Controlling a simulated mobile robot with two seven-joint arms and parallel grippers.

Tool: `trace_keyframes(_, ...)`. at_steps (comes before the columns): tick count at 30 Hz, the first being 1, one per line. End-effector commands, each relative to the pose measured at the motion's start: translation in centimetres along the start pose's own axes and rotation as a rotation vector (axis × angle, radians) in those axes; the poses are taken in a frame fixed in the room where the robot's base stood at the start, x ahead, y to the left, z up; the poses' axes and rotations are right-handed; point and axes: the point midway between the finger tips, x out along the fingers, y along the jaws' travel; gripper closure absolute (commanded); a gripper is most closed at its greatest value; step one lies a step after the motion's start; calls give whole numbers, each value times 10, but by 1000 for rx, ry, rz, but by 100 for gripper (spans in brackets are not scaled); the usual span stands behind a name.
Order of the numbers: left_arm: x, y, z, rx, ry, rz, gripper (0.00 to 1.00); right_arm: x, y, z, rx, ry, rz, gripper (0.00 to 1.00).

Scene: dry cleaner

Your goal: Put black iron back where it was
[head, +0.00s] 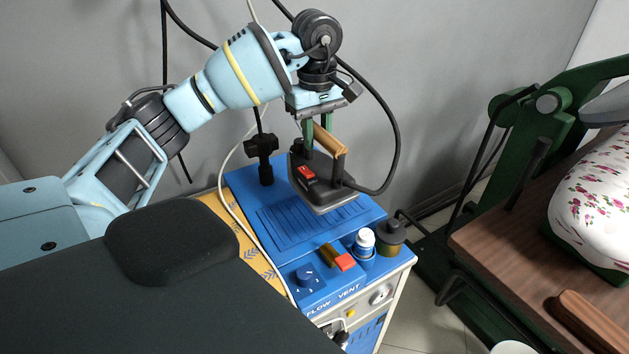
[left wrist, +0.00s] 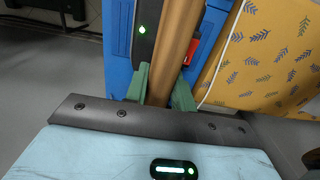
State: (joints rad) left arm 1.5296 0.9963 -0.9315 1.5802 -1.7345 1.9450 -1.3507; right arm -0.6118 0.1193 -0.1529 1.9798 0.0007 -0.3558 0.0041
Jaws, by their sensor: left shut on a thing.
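The black iron (head: 322,190) has a wooden handle (head: 330,141), a red switch and a cable at its back. My left gripper (head: 318,132) is above it, with its green fingers shut on the handle. In the left wrist view the handle (left wrist: 176,48) runs between the two fingers (left wrist: 160,88), beside the iron's dark body (left wrist: 147,30) with a green light. The iron is over the ribbed area of the blue steam unit top (head: 272,226). I cannot tell whether its sole touches that surface. My right gripper is out of view.
A red-and-brown switch (head: 338,257), a white-capped bottle (head: 364,241) and a dark-capped jar (head: 391,236) stand at the unit's front right. A black post (head: 263,158) rises at the back left. A dark padded board (head: 130,290) fills the lower left. A green press (head: 545,140) stands right.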

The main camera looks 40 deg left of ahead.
Motion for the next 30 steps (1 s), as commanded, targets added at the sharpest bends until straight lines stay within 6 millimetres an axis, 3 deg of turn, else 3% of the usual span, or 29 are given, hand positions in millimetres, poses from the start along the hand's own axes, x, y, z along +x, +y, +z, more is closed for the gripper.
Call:
trace_keyframes(1,-7,1,0,0,1,15,100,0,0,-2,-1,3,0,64)
trace_keyframes(11,-4,1,0,0,1,14,100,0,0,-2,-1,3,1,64)
trace_keyframes(24,46,0,0,0,1,15,100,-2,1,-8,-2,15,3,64)
trace_keyframes(30,55,1,-1,-1,2,16,100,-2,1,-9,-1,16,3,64)
